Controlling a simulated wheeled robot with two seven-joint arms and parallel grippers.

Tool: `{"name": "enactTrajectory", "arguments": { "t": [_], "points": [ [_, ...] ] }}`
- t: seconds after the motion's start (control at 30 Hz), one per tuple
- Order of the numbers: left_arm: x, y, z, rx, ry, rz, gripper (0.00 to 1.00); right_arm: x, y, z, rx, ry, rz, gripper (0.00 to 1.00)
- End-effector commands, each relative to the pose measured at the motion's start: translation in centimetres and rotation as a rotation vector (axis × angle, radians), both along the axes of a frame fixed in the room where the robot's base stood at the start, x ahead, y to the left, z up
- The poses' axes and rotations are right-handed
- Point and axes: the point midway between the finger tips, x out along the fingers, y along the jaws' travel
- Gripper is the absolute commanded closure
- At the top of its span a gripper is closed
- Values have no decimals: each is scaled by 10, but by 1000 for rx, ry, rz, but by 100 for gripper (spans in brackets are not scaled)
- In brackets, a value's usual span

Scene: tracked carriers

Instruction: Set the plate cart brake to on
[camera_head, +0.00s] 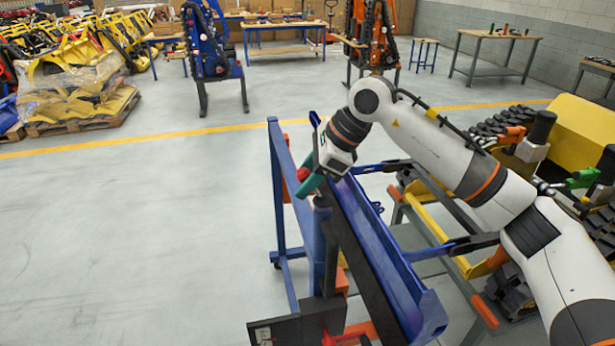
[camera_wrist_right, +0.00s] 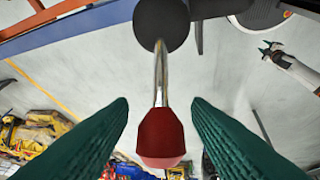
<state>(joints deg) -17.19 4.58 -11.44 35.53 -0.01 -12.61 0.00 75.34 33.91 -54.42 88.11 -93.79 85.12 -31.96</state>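The plate cart (camera_head: 278,180) is a blue frame with a long blue side beam, right of centre in the head view. The brake lever is a bent metal rod (camera_wrist_right: 161,72) rising from a black round end, with a red knob (camera_wrist_right: 161,135). The red knob also shows in the head view (camera_head: 302,173), beside my fingers. My right gripper (camera_wrist_right: 160,104) is open, with one green finger on each side of the lever and visible gaps to both.
An orange-and-yellow tracked carrier (camera_head: 560,140) stands close on the right, under my right arm. Wrapped yellow parts (camera_head: 75,80) lie on a pallet at the left. Workbenches (camera_head: 497,38) stand at the back. The floor left of the cart is clear.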

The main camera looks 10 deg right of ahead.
Motion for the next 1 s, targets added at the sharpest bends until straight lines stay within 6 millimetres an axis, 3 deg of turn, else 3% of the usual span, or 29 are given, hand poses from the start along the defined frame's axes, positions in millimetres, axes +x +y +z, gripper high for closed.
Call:
{"name": "enactTrajectory", "arguments": {
  "t": [0.37, 0.47, 0.8, 1.0],
  "points": [
    [0, 0, -3, 0, 0, 0, 58, -1, -3, 4, 0, -1, -1, 55],
    [0, 0, -8, 0, 0, 0, 58, -3, -10, 14, 0, -2, -1, 55],
    [0, 0, -27, 0, 0, 0, 58, -18, -45, 74, 0, -4, -1, 55],
    [0, 0, -30, 0, 0, 0, 58, -24, -57, 95, 0, 0, -1, 55]
  ]
}}
